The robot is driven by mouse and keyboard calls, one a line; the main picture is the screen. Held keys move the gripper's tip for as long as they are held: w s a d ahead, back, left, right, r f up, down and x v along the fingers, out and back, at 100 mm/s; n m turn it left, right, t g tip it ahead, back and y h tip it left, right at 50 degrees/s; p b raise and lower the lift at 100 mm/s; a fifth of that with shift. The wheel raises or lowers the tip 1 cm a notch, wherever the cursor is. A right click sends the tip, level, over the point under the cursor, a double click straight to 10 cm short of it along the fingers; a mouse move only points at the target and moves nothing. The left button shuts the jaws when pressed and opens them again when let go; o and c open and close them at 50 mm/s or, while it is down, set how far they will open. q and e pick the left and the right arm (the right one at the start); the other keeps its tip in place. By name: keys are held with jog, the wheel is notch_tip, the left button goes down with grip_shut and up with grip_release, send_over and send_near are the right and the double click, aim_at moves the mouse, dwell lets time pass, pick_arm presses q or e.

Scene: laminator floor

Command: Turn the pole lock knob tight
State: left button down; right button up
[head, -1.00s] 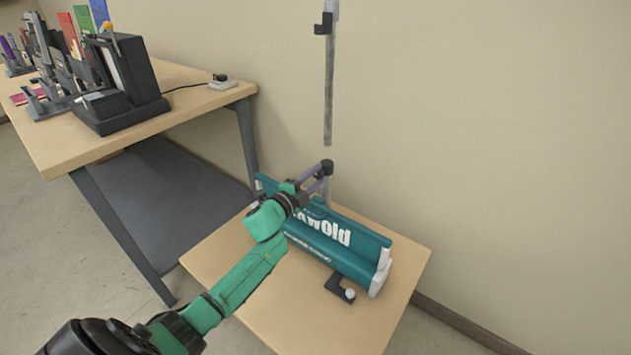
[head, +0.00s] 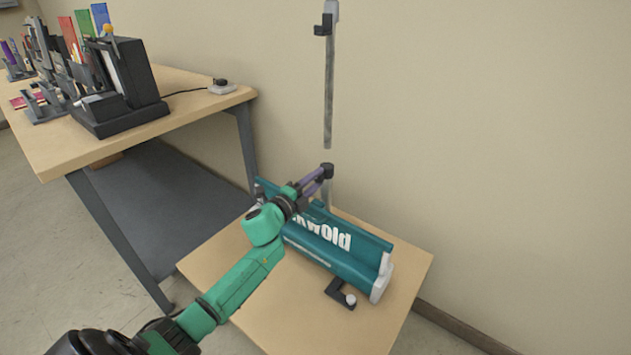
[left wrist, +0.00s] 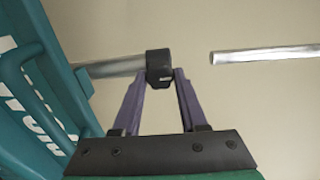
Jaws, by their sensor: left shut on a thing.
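The black pole lock knob (head: 327,170) sits at the top of the short lower pole (head: 327,192), which rises behind the teal banner base. My left gripper (head: 324,174) reaches it from the left with its purple fingers shut on the knob. In the left wrist view the knob (left wrist: 158,68) is between the fingertips of the left gripper (left wrist: 160,76). The grey upper pole (head: 328,100) is above the knob, with a visible gap between them. The teal banner base (head: 345,262) lies on the small table. My right gripper is not in view.
A small black bracket with a white knob (head: 343,294) lies in front of the banner base on the small wooden table (head: 300,325). A larger table (head: 60,150) at the left holds a black laminator (head: 118,85) and several stands. The wall is behind.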

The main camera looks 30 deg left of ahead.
pick_arm(q)
jog(key=c, duration=0.5)
grip_release()
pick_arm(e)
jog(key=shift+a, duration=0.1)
pick_arm(q)
jog(key=shift+s+f, duration=0.1)
jog(key=shift+s, duration=0.25)
jog(key=s, duration=0.4)
jog(key=s+a, duration=0.1)
jog(key=s, duration=0.4)
jog(key=s+a, duration=0.1)
jog(key=s, duration=0.3)
jog(key=shift+s+p, duration=0.35)
jog(key=shift+s, duration=0.05)
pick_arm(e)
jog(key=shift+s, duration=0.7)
